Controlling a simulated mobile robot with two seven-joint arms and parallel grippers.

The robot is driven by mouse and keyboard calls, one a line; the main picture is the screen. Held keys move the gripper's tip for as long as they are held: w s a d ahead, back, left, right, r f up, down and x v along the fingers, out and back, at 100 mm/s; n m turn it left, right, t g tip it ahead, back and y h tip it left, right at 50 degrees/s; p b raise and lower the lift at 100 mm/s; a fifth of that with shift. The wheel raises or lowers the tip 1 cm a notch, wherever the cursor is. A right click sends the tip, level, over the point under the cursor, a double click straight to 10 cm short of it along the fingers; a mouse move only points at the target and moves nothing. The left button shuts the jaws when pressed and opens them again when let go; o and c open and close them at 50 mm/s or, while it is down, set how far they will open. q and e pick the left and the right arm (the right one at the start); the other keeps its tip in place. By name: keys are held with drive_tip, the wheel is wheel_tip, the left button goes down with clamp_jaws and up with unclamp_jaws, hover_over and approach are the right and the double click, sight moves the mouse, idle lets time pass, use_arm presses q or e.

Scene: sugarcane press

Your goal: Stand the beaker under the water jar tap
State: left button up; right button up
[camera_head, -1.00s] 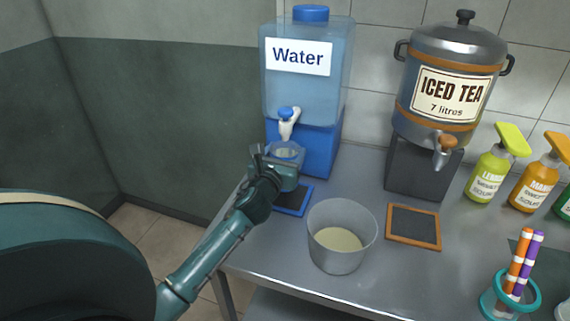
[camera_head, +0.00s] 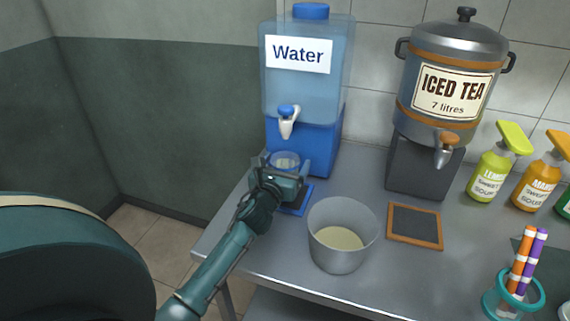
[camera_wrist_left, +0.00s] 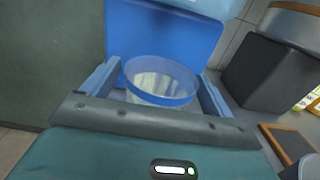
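The clear beaker (camera_head: 286,160) with a bluish rim is upright between the fingers of my left gripper (camera_head: 285,167). In the left wrist view the beaker (camera_wrist_left: 160,82) has one finger against each side, and the gripper looks shut on it. The beaker is below the white spout with the blue handle, the water jar tap (camera_head: 287,120), over the blue-framed mat (camera_head: 297,200). The gripper hides the beaker's base, so I cannot tell whether it touches the mat. The water jar (camera_head: 307,90) stands on a blue base. My right gripper is not in view.
A grey pot (camera_head: 341,236) with pale contents stands at the right of my left gripper. The iced tea urn (camera_head: 452,75) stands on a dark block, with an orange-framed mat (camera_head: 414,226) before it. Syrup bottles (camera_head: 490,174) and a tube holder (camera_head: 510,295) are at the right.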

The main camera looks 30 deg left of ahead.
use_arm(q)
drive_tip(key=shift+r, duration=0.15)
drive_tip(key=v, duration=1.2)
idle(0.3)
